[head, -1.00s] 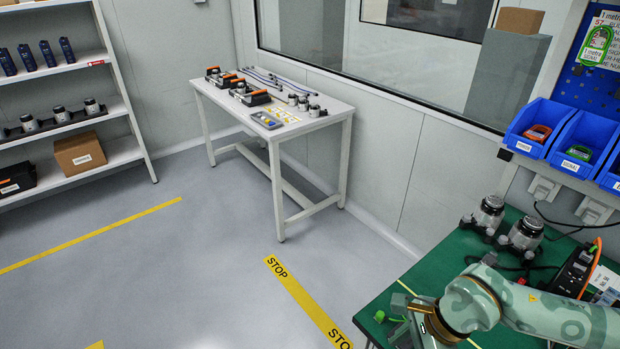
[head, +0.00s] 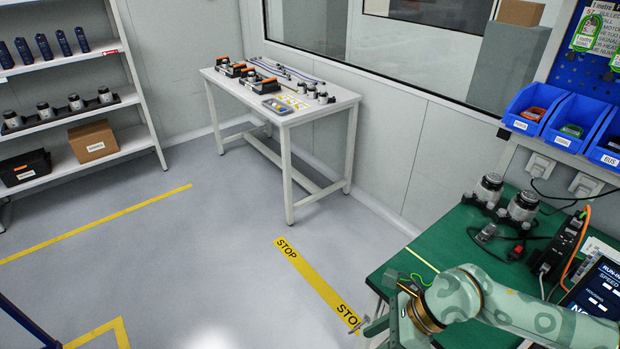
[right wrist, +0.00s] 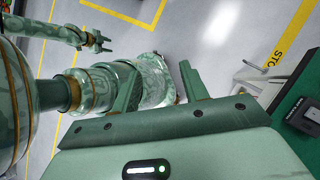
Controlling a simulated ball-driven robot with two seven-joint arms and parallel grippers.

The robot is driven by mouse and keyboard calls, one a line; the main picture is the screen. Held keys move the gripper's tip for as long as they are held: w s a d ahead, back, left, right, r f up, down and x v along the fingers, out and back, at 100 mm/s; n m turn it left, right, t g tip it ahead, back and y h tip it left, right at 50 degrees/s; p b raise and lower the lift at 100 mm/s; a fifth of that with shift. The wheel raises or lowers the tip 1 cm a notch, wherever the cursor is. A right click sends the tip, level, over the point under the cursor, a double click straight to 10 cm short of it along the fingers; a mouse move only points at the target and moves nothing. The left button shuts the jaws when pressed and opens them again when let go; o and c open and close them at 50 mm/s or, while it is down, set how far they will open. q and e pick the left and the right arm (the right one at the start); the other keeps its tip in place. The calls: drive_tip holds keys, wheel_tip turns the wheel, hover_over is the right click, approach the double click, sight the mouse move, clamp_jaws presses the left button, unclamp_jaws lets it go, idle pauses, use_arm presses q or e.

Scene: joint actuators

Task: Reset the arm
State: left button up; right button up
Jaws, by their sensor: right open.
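My right arm (head: 490,300), pale green with darker patterns, reaches in from the right in the head view. Its gripper (head: 385,322) is beside the left edge of the green workbench (head: 450,240), over the floor. In the right wrist view its two green fingers (right wrist: 162,88) stand apart with nothing gripped between them; a patterned green arm link of mine shows behind them. My left gripper (right wrist: 98,42) is small at the upper left of that view, over grey floor; its jaw state is unclear. It is outside the head view.
Two actuators (head: 488,188) (head: 524,206) stand at the back of the workbench, with cables and a power strip (head: 560,245) nearby. Blue bins (head: 530,110) hang above. A white table (head: 340,103) and shelves (head: 130,90) are farther off. The floor between is clear.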

drive_tip(key=w+a+f+m+t+y, duration=0.3)
drive_tip(key=w+f+m+t+y, duration=0.3)
drive_tip(key=m, duration=1)
drive_tip(key=s+d+f+m+t+h, duration=0.2)
drive_tip(key=d+f+m+h, duration=0.3)
drive_tip(key=f+m, duration=0.4)
drive_tip(key=s+d+f+m+t+h, duration=0.2)
drive_tip(key=s+d+f+m+h, duration=0.15)
drive_tip(key=d+f+m, duration=0.4)
drive_tip(key=s+d+f+m+g+h, duration=0.2)
drive_tip(key=s+f+m, duration=0.3)
drive_tip(key=s+f, duration=0.3)
drive_tip(key=s+d+f+m+g+h, duration=0.25)
drive_tip(key=s+f+m, duration=0.2)
drive_tip(key=s, duration=0.55)
use_arm(q)
drive_tip(key=shift+s+a, duration=0.15)
drive_tip(key=shift+s, duration=0.3)
use_arm(e)
drive_tip(key=s+f+m+g, duration=0.2)
drive_tip(key=s, duration=0.7)
drive_tip(key=s+f+m+g, duration=0.2)
drive_tip(key=s, duration=0.7)
drive_tip(key=shift+a+f+m+h, duration=0.15)
drive_tip(key=shift+a+m+h, duration=0.25)
drive_tip(key=shift+a, duration=0.05)
drive_tip(key=shift+w, duration=0.15)
